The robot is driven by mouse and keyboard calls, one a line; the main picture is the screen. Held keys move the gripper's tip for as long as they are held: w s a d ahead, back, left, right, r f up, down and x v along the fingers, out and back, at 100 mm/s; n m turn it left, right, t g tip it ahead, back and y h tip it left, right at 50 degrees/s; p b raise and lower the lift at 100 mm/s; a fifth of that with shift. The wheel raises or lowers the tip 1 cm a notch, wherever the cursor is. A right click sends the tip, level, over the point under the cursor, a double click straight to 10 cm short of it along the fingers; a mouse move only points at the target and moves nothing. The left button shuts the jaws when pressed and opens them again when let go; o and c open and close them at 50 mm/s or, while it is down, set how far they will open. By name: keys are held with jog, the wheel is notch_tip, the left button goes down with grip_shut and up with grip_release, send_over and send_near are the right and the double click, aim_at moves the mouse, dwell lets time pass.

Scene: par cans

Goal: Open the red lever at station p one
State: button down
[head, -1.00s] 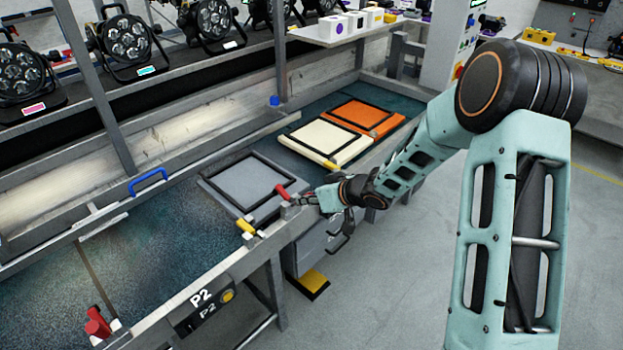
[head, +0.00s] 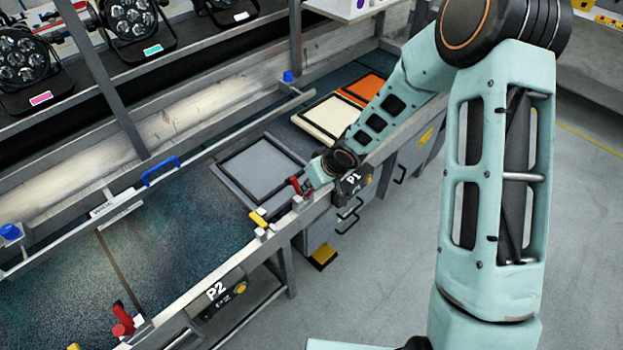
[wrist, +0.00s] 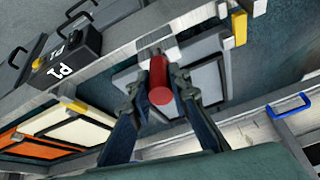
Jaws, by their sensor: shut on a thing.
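The red lever (head: 295,186) at station P1 stands on the bench's front rail, left of the black P1 sign (head: 353,184). My gripper (head: 304,189) reaches in from the right and is at this lever. In the wrist view, the rounded end of the red lever (wrist: 159,82) lies between the two dark fingers of my gripper (wrist: 157,88), which are shut on it. The P1 sign (wrist: 66,58) shows at the upper left there. The lever's base is partly hidden in both views.
A yellow lever (head: 258,218) stands on the rail to the left. A second red lever (head: 122,320) is near the P2 sign (head: 217,296). A grey framed panel (head: 262,168) lies behind the P1 lever. Cream (head: 330,119) and orange panels lie farther back. Floor at the right is clear.

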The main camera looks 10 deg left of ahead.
dwell(0.4)
jog(key=c, duration=1.8)
grip_release()
jog(key=shift+r, duration=0.1)
jog(key=v, duration=1.1)
jog(key=shift+s+r, duration=0.2)
jog(key=shift+r, duration=0.15)
jog(key=shift+w+d, duration=0.1)
jog(key=shift+d, duration=0.05)
